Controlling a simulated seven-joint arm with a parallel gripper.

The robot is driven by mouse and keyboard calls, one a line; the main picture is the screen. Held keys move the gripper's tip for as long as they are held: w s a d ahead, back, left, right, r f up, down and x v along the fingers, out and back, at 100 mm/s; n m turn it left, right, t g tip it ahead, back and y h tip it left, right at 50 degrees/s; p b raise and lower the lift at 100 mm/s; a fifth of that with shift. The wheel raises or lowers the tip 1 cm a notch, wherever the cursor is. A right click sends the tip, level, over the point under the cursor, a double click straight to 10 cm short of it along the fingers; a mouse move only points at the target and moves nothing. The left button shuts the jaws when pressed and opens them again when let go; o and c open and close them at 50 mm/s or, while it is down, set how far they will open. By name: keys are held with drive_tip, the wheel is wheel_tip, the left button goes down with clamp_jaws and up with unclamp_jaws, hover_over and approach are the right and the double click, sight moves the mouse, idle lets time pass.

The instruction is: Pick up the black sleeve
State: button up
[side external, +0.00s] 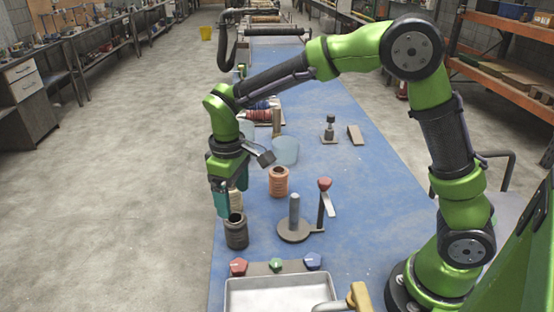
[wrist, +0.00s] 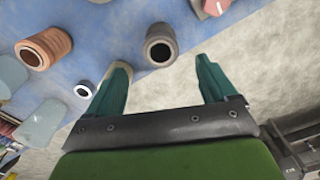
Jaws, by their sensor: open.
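The black sleeve (side external: 237,236) is a short, dark, ribbed tube standing upright near the left edge of the blue table. My gripper (side external: 230,208) is open, with its teal fingers pointing down at the sleeve's top. In the wrist view the sleeve's round opening and dark wall (wrist: 160,48) lie just beyond the gap between the open fingertips (wrist: 162,65). Nothing is between the fingers. Whether a finger touches the sleeve cannot be told.
A copper-coloured sleeve (side external: 279,182) stands behind and to the right. A grey post on a round base (side external: 294,228) stands to the right, beside a red-topped post (side external: 322,205). A metal tray (side external: 280,296) and coloured knobs (side external: 276,265) are in front. A beige piece partly shows behind my fingers.

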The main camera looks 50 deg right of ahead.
sight(236, 225)
wheel_tip(236, 225, down, 10)
drive_tip(key=shift+f, duration=0.2)
drive_tip(key=shift+w, duration=0.1)
drive_tip(key=c, duration=1.1)
drive_tip(key=shift+r, duration=0.1)
